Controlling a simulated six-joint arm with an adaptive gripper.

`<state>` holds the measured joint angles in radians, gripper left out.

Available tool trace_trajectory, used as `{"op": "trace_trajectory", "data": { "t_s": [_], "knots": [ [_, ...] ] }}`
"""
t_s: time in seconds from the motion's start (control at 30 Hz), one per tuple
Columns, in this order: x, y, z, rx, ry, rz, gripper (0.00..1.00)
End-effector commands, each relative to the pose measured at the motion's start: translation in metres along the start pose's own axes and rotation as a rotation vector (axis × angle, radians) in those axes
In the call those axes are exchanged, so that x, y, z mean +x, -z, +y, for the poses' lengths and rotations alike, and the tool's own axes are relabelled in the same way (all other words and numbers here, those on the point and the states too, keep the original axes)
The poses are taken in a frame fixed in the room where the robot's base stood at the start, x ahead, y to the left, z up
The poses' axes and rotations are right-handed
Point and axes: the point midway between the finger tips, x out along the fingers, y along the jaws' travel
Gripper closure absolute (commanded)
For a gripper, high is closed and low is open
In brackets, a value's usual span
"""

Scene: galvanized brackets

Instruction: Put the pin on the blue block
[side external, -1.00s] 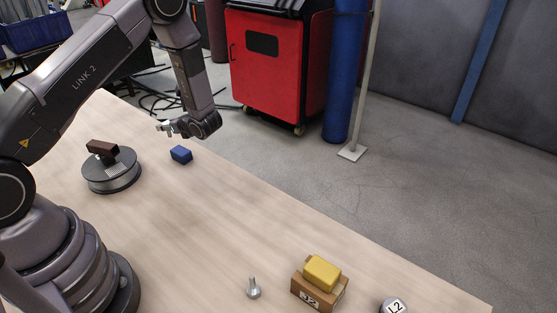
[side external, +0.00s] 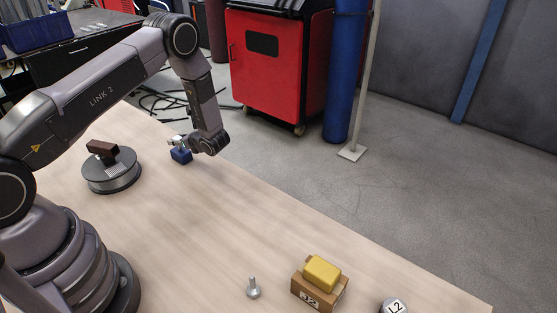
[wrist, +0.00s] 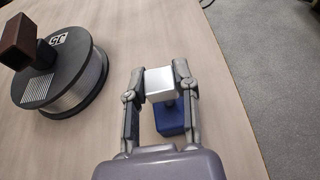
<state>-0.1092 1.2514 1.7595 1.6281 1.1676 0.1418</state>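The blue block (side external: 181,156) lies on the table to the right of the spool; it also shows in the wrist view (wrist: 172,118). My gripper (wrist: 160,78) is over it, pointing down and to the left in the side view. Its two fingers are on either side of a small silver block (wrist: 160,84) and appear shut on it. The silver block is just above or on the blue block; I cannot tell if they touch. A grey metal pin (side external: 253,287) with a broad base stands upright at the table's front, far from my gripper.
A spool (side external: 112,172) with a brown block (side external: 102,150) on top stands left of the blue block. A yellow block (side external: 322,272) sits on a cardboard box (side external: 318,294), and a round piece marked L2 (side external: 395,306) is beside it. The table's middle is clear.

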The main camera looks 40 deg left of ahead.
Motion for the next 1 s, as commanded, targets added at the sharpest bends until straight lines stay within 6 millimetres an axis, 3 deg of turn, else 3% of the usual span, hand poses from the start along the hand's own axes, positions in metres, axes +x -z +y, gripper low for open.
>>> {"op": "trace_trajectory", "data": {
  "t_s": [0.03, 0.2, 0.57, 1.0],
  "knots": [
    [0.000, 0.000, 0.000, 0.000, 0.000, 0.001, 0.65],
    [0.000, 0.000, 0.000, 0.000, 0.000, 0.001, 0.47],
    [-0.005, -0.003, -0.001, 0.000, 0.002, 0.000, 0.47],
    [-0.093, -0.003, -0.001, 0.000, 0.005, 0.001, 0.47]
  ]
}}
